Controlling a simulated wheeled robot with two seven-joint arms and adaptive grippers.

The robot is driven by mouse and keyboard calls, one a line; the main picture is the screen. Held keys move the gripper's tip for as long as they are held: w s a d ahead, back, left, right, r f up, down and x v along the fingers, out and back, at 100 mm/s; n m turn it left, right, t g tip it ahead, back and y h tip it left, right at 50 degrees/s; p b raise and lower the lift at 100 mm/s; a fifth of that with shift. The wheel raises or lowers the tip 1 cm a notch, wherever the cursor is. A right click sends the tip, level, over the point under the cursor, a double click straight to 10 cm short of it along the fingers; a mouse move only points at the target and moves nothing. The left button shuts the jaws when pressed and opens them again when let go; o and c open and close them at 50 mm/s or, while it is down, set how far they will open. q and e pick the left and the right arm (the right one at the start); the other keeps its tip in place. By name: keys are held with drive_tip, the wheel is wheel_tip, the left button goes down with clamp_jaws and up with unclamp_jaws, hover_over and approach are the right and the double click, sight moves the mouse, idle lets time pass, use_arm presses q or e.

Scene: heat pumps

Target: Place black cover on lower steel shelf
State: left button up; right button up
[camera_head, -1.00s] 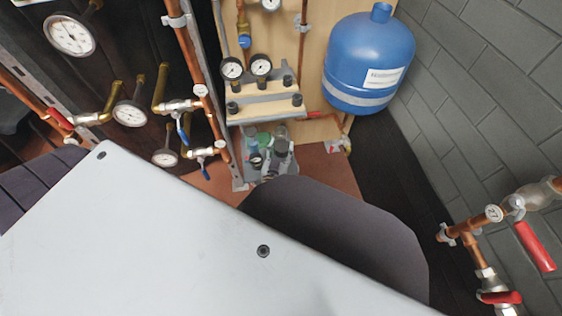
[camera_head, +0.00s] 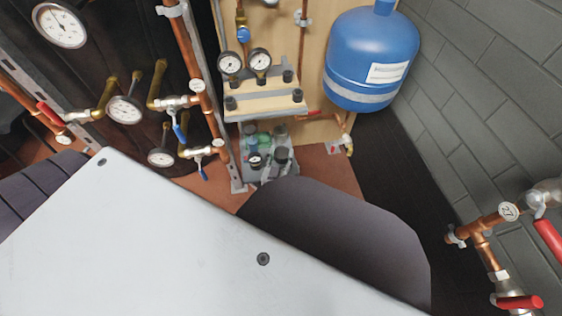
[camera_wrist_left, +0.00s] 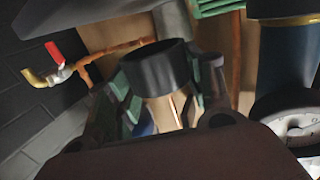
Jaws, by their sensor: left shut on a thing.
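In the left wrist view a short black cylindrical cover (camera_wrist_left: 160,66) sits between the green-grey fingers of my left gripper (camera_wrist_left: 168,92), which is shut on it. The dark palm fills the bottom of that view. In the head view I cannot clearly separate this gripper from the cluster of small green, grey and black parts low in the middle. A grey steel lower shelf (camera_head: 241,184) shows around that cluster, mostly covered. Above it is a steel-edged upper shelf (camera_head: 265,115) with wooden strips and several black caps. My right gripper is not in view.
A blue tank (camera_head: 370,55) hangs on the right of the wooden board. Gauges (camera_head: 124,109) and copper pipes (camera_head: 192,55) stand at the left. A red-handled valve (camera_head: 520,302) is at the lower right. A dark blue cylinder (camera_wrist_left: 286,65) and a gauge (camera_wrist_left: 308,128) are close beside the gripper.

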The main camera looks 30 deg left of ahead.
sight(281, 166)
use_arm(q)
drive_tip(key=shift+f+b, duration=1.35)
drive_tip(key=shift+f, duration=0.5)
drive_tip(key=shift+f, duration=0.15)
drive_tip(key=o, duration=0.8)
drive_tip(key=shift+o, duration=0.2)
drive_tip(key=shift+s, duration=0.1)
